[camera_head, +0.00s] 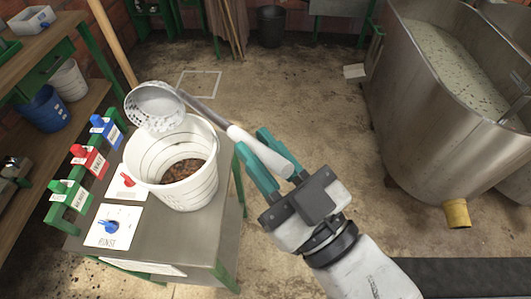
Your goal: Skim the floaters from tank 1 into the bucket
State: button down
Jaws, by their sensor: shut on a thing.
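My gripper (272,162) is shut on the white handle of a skimmer (155,104). The skimmer's round perforated bowl is tilted over the back rim of the white bucket (199,188). I cannot tell whether the bowl touches the rim. The bucket stands on a small metal-topped table, with reddish-brown bits (183,170) lying at its bottom. A steel tank (410,110) at the right holds cloudy greenish liquid with small specks (450,70) on its surface. No number shows on the tank, so I cannot tell which tank it is.
The table (185,235) carries a RINSE plate with a blue knob (110,227). A dark bin (270,26) stands at the back. The floor between table and tank is clear.

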jog(key=w+a+r+m+g+h+p, duration=0.35)
jog(key=w+r+g+p, duration=0.25)
jog(key=w+r+p, duration=0.65)
jog(key=w+a+f+m+g+h+p, duration=0.1)
jog(key=w+f+g+h, duration=0.1)
jog(key=w, duration=0.8)
jog(key=w+a+f+m+g+h+p, duration=0.1)
jog(key=w+g, duration=0.4)
jog(key=w, duration=0.5)
jog(key=shift+w+a+f+m+h, duration=0.25)
jog(key=shift+a+f+m+h, duration=0.15)
jog(key=shift+a, duration=0.3)
dwell(0.6)
jog(key=shift+d, duration=0.15)
dwell(1.0)
